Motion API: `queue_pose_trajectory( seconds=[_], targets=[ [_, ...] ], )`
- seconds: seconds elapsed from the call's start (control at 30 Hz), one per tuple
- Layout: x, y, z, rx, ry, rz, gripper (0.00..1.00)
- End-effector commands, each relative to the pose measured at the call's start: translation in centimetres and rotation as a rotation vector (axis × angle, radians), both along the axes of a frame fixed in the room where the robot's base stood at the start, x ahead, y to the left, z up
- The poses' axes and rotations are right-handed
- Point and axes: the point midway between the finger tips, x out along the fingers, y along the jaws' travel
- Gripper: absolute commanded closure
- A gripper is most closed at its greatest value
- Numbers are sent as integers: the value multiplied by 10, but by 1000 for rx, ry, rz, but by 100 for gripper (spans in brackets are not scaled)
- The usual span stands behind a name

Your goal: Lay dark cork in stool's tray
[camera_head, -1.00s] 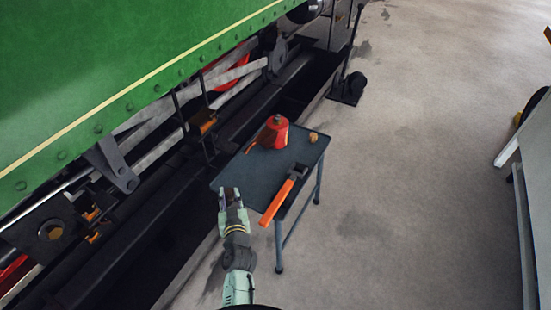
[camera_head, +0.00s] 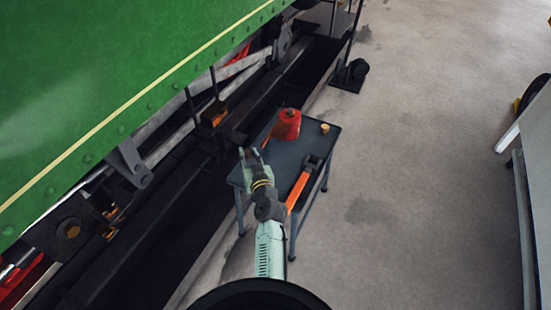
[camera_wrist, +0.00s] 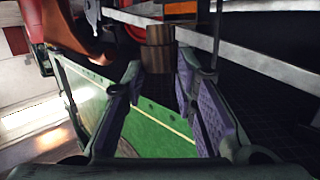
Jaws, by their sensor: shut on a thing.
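The stool (camera_head: 288,155) has a dark grey flat tray top and thin legs, and stands beside the green tram. My gripper (camera_head: 250,153) is at the tray's left edge in the head view, seemingly above it. In the wrist view its purple-padded fingers (camera_wrist: 160,80) are shut on a dark brown cylinder, the dark cork (camera_wrist: 159,50), at the fingertips. The cork is too small to make out in the head view. My arm hides part of the tray's near left side.
The tram's rods and green side (camera_head: 90,90) are close on the left. Open floor (camera_head: 420,200) lies to the right.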

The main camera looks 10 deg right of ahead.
Motion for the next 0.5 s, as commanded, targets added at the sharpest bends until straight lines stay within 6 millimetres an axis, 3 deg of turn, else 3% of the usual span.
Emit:
queue_pose_trajectory(
  seconds=[0.1,0.5],
  targets=[
    [0,0,-29,1,5,-1,85],
    [0,-1,-80,1,3,-2,85]
  ],
)
